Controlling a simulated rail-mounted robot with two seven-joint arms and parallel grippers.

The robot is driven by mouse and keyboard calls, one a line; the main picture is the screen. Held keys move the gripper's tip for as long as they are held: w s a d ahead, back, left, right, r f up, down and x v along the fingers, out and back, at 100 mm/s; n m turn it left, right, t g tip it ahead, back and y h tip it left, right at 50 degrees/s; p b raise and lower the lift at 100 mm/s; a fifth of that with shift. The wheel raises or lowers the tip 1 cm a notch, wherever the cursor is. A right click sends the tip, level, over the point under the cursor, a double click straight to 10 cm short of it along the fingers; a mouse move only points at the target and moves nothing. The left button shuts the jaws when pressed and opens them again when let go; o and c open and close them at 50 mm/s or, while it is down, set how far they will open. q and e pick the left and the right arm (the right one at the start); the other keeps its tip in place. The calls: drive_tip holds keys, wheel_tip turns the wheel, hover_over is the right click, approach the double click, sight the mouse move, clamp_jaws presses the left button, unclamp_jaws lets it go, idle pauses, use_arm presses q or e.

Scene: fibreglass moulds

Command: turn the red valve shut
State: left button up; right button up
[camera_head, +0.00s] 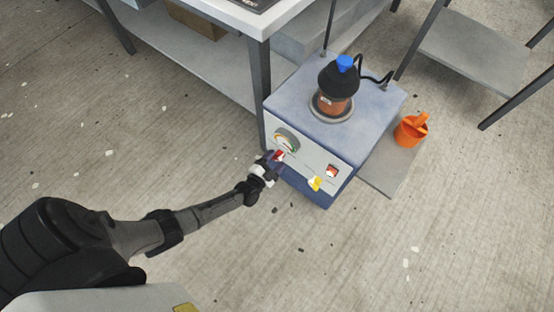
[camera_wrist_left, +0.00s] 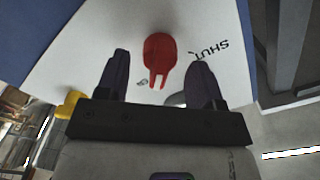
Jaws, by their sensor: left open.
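The red valve (camera_wrist_left: 159,58) is a red handle on the pale front panel of a blue box-shaped unit (camera_head: 318,160). In the left wrist view it lies between my two dark fingers, with its forked end toward the gripper and "SHUT" lettering to its right. My left gripper (camera_head: 272,165) is open in front of the panel, its fingers on either side of the handle. I cannot tell whether they touch it. In the head view the red valve (camera_head: 279,155) shows just past the fingertips, partly covered by them. My right gripper is not in view.
A round gauge (camera_head: 286,139), a red-lit switch (camera_head: 331,171) and a yellow handle (camera_head: 315,184) are also on the panel. A dark pot with a blue cap (camera_head: 338,82) stands on top. A table (camera_head: 247,14) stands behind left.

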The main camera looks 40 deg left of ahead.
use_arm(q)
drive_tip(key=shift+w, duration=0.75)
drive_tip(key=shift+c, duration=0.3)
drive_tip(key=c, duration=0.8)
drive_tip(key=shift+c, duration=0.2)
